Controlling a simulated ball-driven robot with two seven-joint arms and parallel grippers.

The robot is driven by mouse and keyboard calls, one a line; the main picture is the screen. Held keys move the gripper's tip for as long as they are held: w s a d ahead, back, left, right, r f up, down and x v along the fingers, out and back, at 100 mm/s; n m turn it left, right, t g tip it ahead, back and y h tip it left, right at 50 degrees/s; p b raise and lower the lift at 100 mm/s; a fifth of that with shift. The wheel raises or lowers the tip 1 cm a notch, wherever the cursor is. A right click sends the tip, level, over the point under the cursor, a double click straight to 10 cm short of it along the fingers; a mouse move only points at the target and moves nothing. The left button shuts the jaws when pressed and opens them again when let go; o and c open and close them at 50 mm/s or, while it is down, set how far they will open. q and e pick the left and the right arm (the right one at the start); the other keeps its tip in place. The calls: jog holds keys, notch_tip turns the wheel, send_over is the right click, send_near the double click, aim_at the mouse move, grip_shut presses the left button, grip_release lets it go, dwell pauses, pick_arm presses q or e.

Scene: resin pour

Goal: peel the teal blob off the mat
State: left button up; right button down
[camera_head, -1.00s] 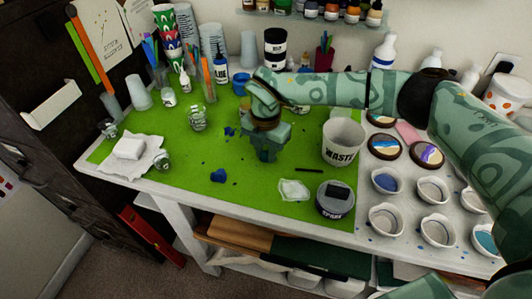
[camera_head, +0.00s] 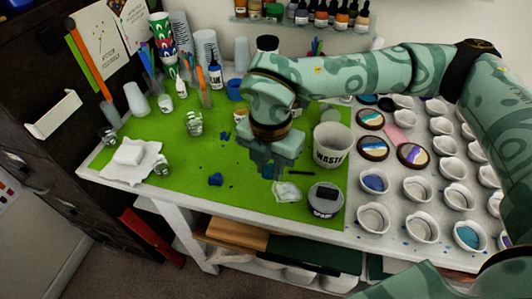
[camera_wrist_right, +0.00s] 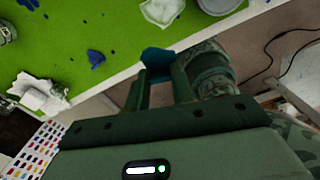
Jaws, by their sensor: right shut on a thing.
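My right gripper (camera_head: 268,172) is over the right half of the green mat (camera_head: 180,185), fingers pointing down. In the right wrist view, its two fingers (camera_wrist_right: 158,84) are shut on the teal blob (camera_wrist_right: 157,57) at their tips. The blob looks clear of the mat in that view. In the head view the gripper mostly hides the blob. A darker blue blob (camera_head: 216,179) lies on the mat to the left and also shows in the wrist view (camera_wrist_right: 95,58). My left gripper is not in view.
The WASTE cup (camera_head: 331,146) stands just right of the gripper. A grey-lidded jar (camera_head: 325,200) and a crumpled clear piece (camera_head: 287,191) sit near the front edge. White cups (camera_head: 374,182) fill the right side.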

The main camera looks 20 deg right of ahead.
jog(key=shift+s+d+r, duration=0.1)
jog(key=shift+r, duration=0.4)
jog(key=shift+w+d+r+p, duration=0.2)
jog(key=shift+r+p, duration=0.3)
jog(key=shift+r, duration=0.2)
jog(key=shift+w+d+r+p, duration=0.15)
jog(key=shift+d+r+p, duration=0.1)
jog(key=shift+r+p, duration=0.35)
jog(key=shift+w+d+r+p, duration=0.2)
jog(key=shift+r+p, duration=0.15)
jog(key=shift+r, duration=0.45)
notch_tip(320, 180, up, 4)
jog(key=shift+f+p, duration=0.1)
jog(key=shift+p, duration=1.1)
